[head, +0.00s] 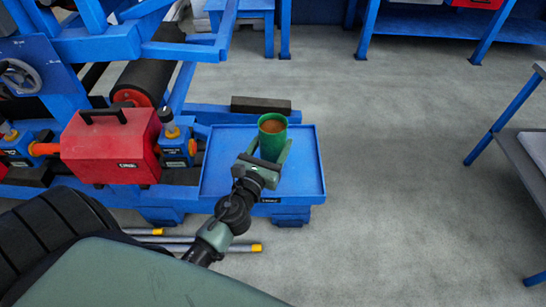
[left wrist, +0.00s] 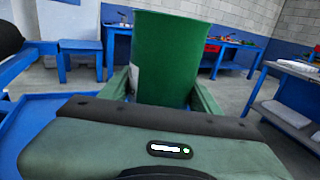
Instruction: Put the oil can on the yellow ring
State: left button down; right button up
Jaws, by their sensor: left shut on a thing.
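The green oil can (head: 271,143) is a cylinder with an open top and brown contents. It stands upright between the fingers of my left gripper (head: 269,152), which is shut on it, over the blue tray (head: 308,178). I cannot tell whether the can touches the tray. In the left wrist view the green can (left wrist: 166,58) fills the space between the two green fingers. No yellow ring shows in either view. My right gripper is not in view.
Rods with yellow ends (head: 246,248) are low in front. A grey-topped table (head: 528,165) is far right, with clear floor between.

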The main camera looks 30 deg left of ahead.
aim_at(273, 153)
pick_arm(q)
jog(key=shift+f+b, duration=1.5)
jog(key=shift+f, duration=0.45)
jog(key=shift+f, duration=0.15)
jog(key=shift+c, duration=1.8)
grip_release()
